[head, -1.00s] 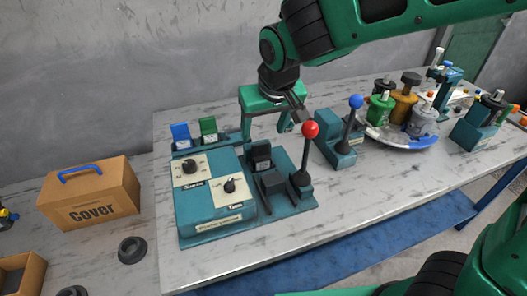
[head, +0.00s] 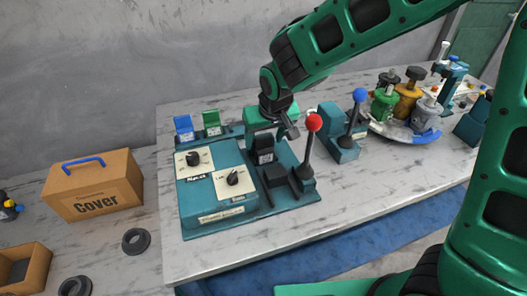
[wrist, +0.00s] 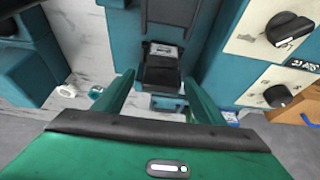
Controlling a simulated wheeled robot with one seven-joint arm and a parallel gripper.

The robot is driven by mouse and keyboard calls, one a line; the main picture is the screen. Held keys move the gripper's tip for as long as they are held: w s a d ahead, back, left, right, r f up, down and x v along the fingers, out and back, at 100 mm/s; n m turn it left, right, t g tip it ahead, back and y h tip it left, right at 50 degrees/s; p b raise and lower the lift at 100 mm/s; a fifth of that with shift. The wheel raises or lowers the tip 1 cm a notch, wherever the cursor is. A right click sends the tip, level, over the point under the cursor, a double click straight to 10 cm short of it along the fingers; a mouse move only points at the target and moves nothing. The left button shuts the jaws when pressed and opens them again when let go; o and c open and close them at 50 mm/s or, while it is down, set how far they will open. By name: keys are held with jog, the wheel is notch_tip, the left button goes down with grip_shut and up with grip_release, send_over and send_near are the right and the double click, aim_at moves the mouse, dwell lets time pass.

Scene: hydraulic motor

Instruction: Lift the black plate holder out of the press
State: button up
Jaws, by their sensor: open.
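The black plate holder (head: 264,149) stands upright in the teal press (head: 292,206), behind a lower black block (head: 277,175). It has a pale label on it. In the wrist view the plate holder (wrist: 162,72) lies just beyond and between my fingertips. My gripper (head: 268,132) is behind and above the holder, partly hidden by my own arm in the head view. In the wrist view my gripper (wrist: 158,84) is open, one finger on each side, with nothing held. I cannot tell whether either finger touches the holder.
The red-knobbed lever (head: 313,123) rises close on the right. The control box (head: 215,190) with two knobs is on the left. Blue (head: 184,127) and green (head: 211,122) holders stand behind it. A blue-knobbed lever (head: 359,96) is further right. The table front is clear.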

jog(key=c, duration=1.6)
